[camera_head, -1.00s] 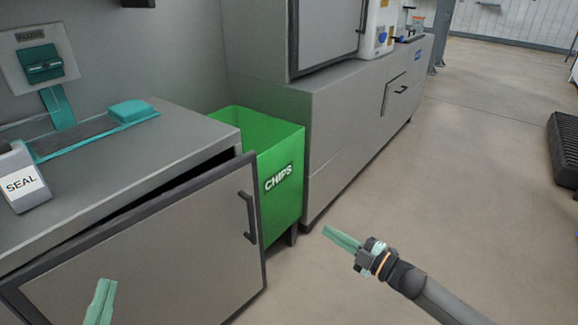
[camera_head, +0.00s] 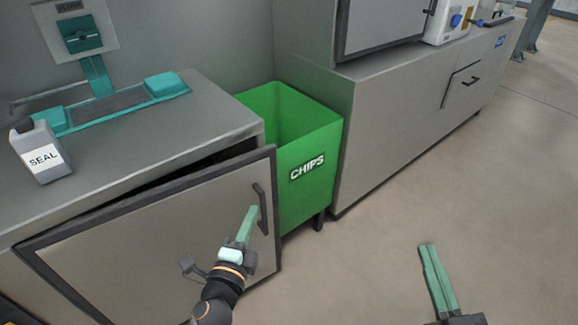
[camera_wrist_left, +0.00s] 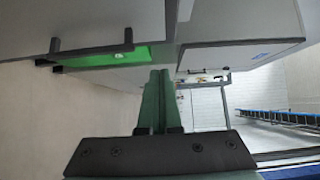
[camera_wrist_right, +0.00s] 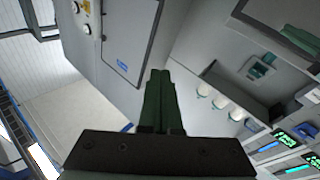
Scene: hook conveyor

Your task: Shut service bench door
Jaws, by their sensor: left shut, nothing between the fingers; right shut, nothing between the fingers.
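The service bench door (camera_head: 160,240) is a grey panel with a dark frame, standing partly open, with a dark gap along its top edge. Its black handle (camera_head: 262,208) is near the right edge; a black handle also shows in the left wrist view (camera_wrist_left: 90,48). My left gripper (camera_head: 251,212) is shut and empty, in front of the door and close to the handle in the picture; I cannot tell if it touches. My right gripper (camera_head: 430,252) is shut and empty, low over the floor at the right, apart from the door.
A green CHIPS bin (camera_head: 310,185) stands just right of the door. A SEAL bottle (camera_head: 42,155) and a teal fixture (camera_head: 165,86) are on the bench top (camera_head: 205,115). A long grey cabinet (camera_head: 400,125) stands further right. Open floor (camera_head: 510,200) lies at the right.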

